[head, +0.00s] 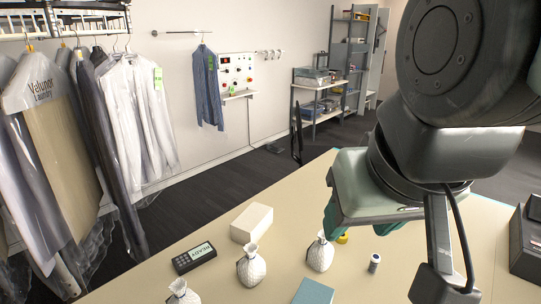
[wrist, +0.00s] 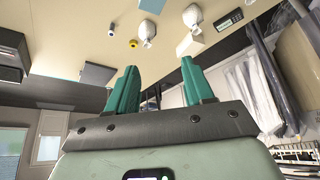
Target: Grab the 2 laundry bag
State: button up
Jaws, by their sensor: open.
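Several small white tied laundry bags stand upright on the table. In the head view one bag (head: 251,268) is at the middle, another (head: 319,254) is to its right, and a third (head: 183,293) is cut by the bottom edge. No number is readable on any of them. In the wrist view, bags show near the top, one at the centre (wrist: 148,29) and one to its right (wrist: 192,17). My gripper (head: 360,224) is above the table, behind and right of the right-hand bag. Its teal fingers (wrist: 159,69) are apart with nothing between them.
A white block (head: 252,222) and a dark "READY" device (head: 194,258) lie left of the bags. A blue flat item (head: 313,292) and a small cylinder (head: 374,262) are nearby. A dark box (head: 526,240) stands at the right. Garments (head: 130,115) hang at the left.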

jog(key=w+d+f+n+g+h, duration=0.45)
jog(key=w+f, duration=0.35)
jog(key=w, duration=0.2)
jog(key=n+t+h, duration=0.2)
jog(key=n+h, duration=0.8)
jog(key=n, duration=0.3)
send_near(321, 240)
jog(key=s+d+r, duration=0.5)
jog(key=s+r, duration=0.1)
jog(key=r, duration=0.1)
jog(key=w+a+f+n+t, duration=0.3)
jog(key=f+n+t, duration=0.4)
jog(key=f, duration=0.3)
jog(key=shift+h, duration=0.25)
jog(key=x, duration=1)
jog(key=shift+a, duration=0.1)
jog(key=shift+c, duration=0.5)
grip_shut()
jog(key=shift+r, duration=0.1)
